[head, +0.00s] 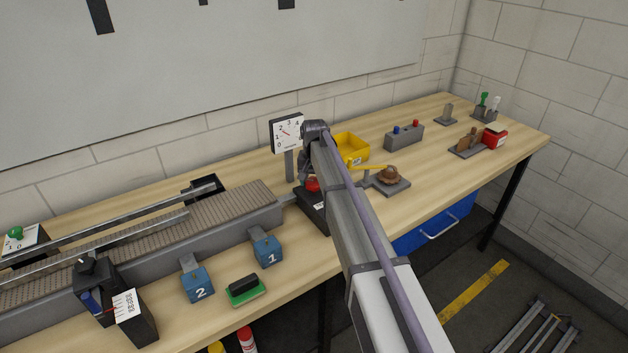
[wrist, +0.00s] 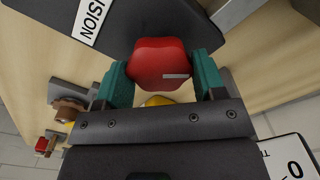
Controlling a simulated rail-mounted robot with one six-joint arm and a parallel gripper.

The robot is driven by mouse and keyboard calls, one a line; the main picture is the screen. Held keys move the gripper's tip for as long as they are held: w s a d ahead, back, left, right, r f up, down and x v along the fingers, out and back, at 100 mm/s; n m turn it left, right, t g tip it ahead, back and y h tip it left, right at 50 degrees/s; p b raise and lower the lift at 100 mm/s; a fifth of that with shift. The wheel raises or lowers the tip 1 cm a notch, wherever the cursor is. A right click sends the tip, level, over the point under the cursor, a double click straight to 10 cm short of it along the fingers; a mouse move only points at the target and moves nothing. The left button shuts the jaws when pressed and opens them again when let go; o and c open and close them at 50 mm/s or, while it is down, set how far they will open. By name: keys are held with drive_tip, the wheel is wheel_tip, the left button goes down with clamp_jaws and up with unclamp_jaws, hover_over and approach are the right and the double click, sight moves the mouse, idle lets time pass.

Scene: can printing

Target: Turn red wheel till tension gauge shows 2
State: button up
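The red wheel (wrist: 160,63) sits between the two teal fingers of my gripper (wrist: 162,80) in the wrist view. The fingers lie against its left and right sides, and my gripper looks shut on it. In the head view the red wheel (head: 312,184) shows partly beside my arm, on a dark box at the conveyor's right end. The tension gauge (head: 287,131) is a white dial on a post behind it. Its thin red needle slants to the upper left, seemingly near 1 to 2; the exact reading is too small to tell. A gauge corner (wrist: 288,158) shows in the wrist view.
The conveyor (head: 230,208) runs left from the wheel's box. A yellow bin (head: 352,147) and a scale with a brown object (head: 389,174) stand right of my arm. Blue blocks marked 1 (head: 267,250) and 2 (head: 198,284) stand in front of the conveyor.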

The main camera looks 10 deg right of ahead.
sight(314, 180)
drive_tip(key=o, duration=0.4)
wheel_tip(314, 180, up, 11)
drive_tip(key=p, duration=1)
drive_tip(key=shift+f+p, duration=0.1)
drive_tip(key=shift+p, duration=0.3)
drive_tip(key=s+f+n+b, duration=0.1)
drive_tip(key=s, duration=1)
drive_tip(key=s+f+n+b, duration=0.1)
drive_tip(key=s+f+b, duration=0.1)
drive_tip(key=s, duration=1)
drive_tip(key=s+f+n+b, duration=0.1)
drive_tip(key=s, duration=1.1)
drive_tip(key=shift+f+n+b, duration=0.3)
drive_tip(key=shift+n, duration=0.1)
